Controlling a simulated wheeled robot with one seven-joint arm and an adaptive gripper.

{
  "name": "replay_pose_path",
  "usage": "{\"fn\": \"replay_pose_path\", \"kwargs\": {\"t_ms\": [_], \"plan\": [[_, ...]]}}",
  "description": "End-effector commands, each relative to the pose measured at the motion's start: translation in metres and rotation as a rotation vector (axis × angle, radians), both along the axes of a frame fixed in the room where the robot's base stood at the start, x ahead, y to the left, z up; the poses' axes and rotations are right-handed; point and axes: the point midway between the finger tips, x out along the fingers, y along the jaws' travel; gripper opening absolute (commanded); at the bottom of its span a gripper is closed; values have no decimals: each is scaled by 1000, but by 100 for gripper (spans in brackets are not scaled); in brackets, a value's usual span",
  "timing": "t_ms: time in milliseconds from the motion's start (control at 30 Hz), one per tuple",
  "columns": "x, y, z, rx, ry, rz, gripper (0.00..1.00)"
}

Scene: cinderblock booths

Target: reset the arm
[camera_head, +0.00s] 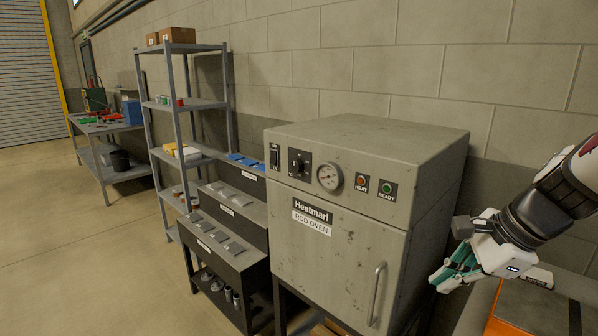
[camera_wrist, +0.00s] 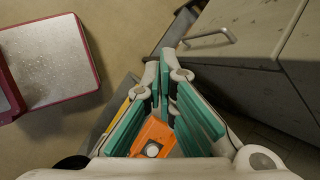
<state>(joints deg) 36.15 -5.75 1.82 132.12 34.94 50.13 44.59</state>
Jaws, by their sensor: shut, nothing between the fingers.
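My gripper (camera_head: 440,281) is at the right of the head view, at the end of my arm, with its teal-padded fingers pointing left and down. It is beside the right side of the grey rod oven (camera_head: 340,260) and looks apart from it. In the wrist view my gripper (camera_wrist: 165,75) has its fingertips together with nothing between them. The finger pads splay apart toward the palm, and an orange surface with a round white spot (camera_wrist: 152,149) shows in the gap, beyond the fingers.
The oven door handle (camera_head: 377,293) is near my gripper, left of it. An orange-edged bench (camera_head: 505,310) lies below my gripper. A metal shelf (camera_head: 185,104) and a worktable (camera_head: 110,125) stand farther left. A red-edged pale panel (camera_wrist: 50,65) is in the wrist view. Open floor is at left.

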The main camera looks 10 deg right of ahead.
Motion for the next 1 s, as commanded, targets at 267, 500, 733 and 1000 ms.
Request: {"fn": "replay_pose_path", "kwargs": {"t_ms": [267, 500, 733, 1000], "plan": [[-61, 79, 42, -464, -161, 824, 0], [-105, 101, 61, -805, -276, 1366, 0], [-119, 103, 66, -937, -312, 1558, 0], [-119, 103, 66, -941, -311, 1564, 0]]}}
